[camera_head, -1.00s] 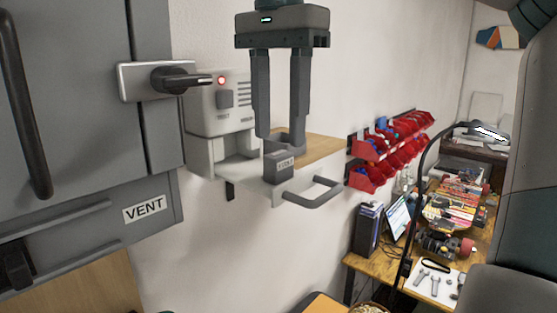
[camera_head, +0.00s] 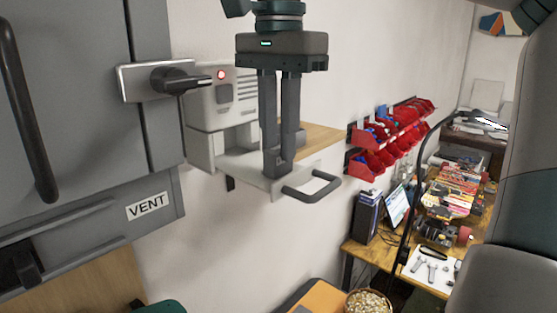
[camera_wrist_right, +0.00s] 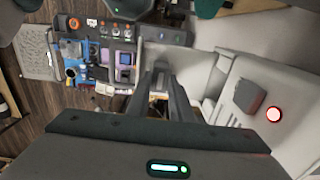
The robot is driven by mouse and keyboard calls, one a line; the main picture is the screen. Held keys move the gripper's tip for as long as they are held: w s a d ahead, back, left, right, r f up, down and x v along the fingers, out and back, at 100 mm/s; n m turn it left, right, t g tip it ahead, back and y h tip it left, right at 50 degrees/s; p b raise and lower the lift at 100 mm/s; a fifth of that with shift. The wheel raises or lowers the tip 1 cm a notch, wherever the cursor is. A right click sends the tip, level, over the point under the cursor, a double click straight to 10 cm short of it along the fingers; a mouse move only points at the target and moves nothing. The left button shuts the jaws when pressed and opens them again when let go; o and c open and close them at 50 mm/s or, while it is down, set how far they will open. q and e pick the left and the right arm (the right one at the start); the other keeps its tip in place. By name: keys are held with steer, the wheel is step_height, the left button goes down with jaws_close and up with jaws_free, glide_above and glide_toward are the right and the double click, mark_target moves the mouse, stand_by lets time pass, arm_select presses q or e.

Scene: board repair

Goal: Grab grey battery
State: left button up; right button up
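About a second ago the grey battery was a small dark grey labelled box on the white shelf of the wall unit. Its label no longer shows in the head view, and the lowered right fingers cover that spot. My right gripper (camera_head: 279,168) points straight down there, its two fingers close together. In the right wrist view the fingers (camera_wrist_right: 164,75) run close together with a narrow gap. My left gripper is not in view.
The white unit (camera_head: 205,145) has a red light, a shelf with a grey loop handle (camera_head: 314,190), and a wall behind. A grey cabinet (camera_head: 70,100) stands left. Red bins (camera_head: 375,158) and a cluttered workbench (camera_head: 355,250) are at right.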

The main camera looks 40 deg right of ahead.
steer(key=shift+r, duration=0.1)
jaws_close()
steer(key=shift+r+b, duration=0.7)
steer(key=shift+r, duration=0.05)
step_height(320, 180, up, 2)
steer(key=shift+r+b, duration=0.15)
steer(key=shift+b, duration=0.45)
steer(key=s+d+r+b, duration=0.2)
steer(key=s+r, duration=0.5)
steer(key=s, duration=0.4)
steer(key=shift+s+d+b, duration=0.2)
steer(key=shift+d+b, duration=0.1)
steer(key=shift+d, duration=0.15)
steer(key=shift+w, duration=0.1)
